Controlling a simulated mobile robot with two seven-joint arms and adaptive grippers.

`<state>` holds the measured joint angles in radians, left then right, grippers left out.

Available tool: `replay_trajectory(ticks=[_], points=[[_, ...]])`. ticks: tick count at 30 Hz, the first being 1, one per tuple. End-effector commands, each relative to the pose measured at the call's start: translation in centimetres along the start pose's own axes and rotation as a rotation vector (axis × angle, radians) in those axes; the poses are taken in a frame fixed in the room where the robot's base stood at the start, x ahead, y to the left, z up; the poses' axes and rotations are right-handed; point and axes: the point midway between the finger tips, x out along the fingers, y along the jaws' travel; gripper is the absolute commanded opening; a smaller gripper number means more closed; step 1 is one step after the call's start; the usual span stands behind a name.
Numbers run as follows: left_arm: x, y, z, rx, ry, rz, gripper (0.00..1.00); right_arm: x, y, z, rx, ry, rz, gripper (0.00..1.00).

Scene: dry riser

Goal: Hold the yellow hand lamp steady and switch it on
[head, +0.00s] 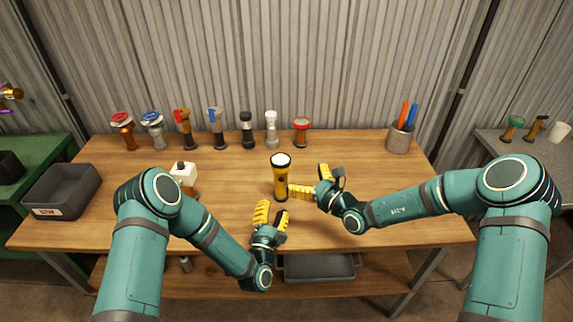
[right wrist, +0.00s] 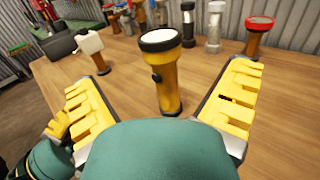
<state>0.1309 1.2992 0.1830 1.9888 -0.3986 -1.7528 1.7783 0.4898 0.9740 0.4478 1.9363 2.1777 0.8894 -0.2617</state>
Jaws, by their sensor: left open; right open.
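The yellow hand lamp (head: 281,182) stands upright near the middle of the wooden table in the head view, its white lens facing up. It also stands upright in the right wrist view (right wrist: 166,76), where a dark switch shows on the left of its body. My right gripper (head: 312,182) is open just right of the lamp; in the right wrist view its yellow fingers (right wrist: 160,98) are spread to either side of the lamp, apart from it. My left gripper (head: 270,212) is open in front of the lamp, near the table's front edge, and holds nothing.
Several valves and torches, such as a red-topped one (head: 302,128), line the back of the table (head: 345,160). A grey bin (head: 62,190) is far left; a pen cup (head: 399,138) is back right.

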Motion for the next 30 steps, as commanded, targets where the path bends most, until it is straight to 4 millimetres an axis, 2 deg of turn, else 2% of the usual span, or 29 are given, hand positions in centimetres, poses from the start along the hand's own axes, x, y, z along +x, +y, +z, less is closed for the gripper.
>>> replay_trajectory(ticks=[9, 15, 21, 30], points=[[0.0, 0.0, 0.0, 0.0, 0.0, 0.0, 0.46, 5.8, 0.1, -0.1, 0.001, 0.0, 0.002, 1.0], [0.0, 0.0, 0.0, 0.0, 0.0, 0.0, 0.46, 8.5, 0.1, -0.1, 0.001, 0.0, 0.002, 1.0], [0.0, 0.0, 0.0, 0.0, 0.0, 0.0, 0.46, 9.7, 0.1, -0.1, 0.001, 0.001, 0.002, 1.0], [0.0, 0.0, 0.0, 0.0, 0.0, 0.0, 0.46, 9.8, 0.1, -0.1, 0.001, 0.002, 0.002, 1.0]])
